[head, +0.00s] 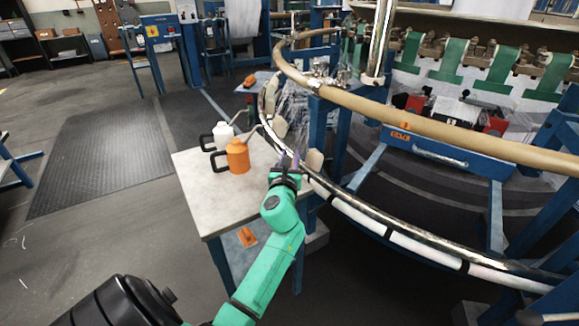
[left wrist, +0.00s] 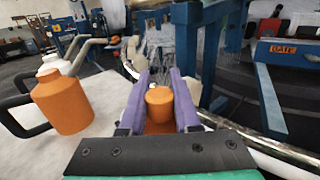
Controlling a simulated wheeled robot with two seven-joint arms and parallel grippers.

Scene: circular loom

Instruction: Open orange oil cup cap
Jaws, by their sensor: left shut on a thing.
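My left gripper (head: 287,160) is at the loom's ring rail, beside the right edge of the small table. In the left wrist view its two purple fingers (left wrist: 161,100) are shut on the orange oil cup cap (left wrist: 159,103), a short round piece with a flat top. More orange shows below it, between the fingers. I cannot tell whether the cap is apart from the cup. In the head view the gripper hides the cap. My right gripper is not in view.
An orange oil can (head: 238,157) and a white oil can (head: 223,134), both with black handles, stand on the table (head: 200,176) left of my gripper. The curved loom rail (head: 400,240) runs to the right. Beige blocks (head: 314,160) sit close by. Floor at left is clear.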

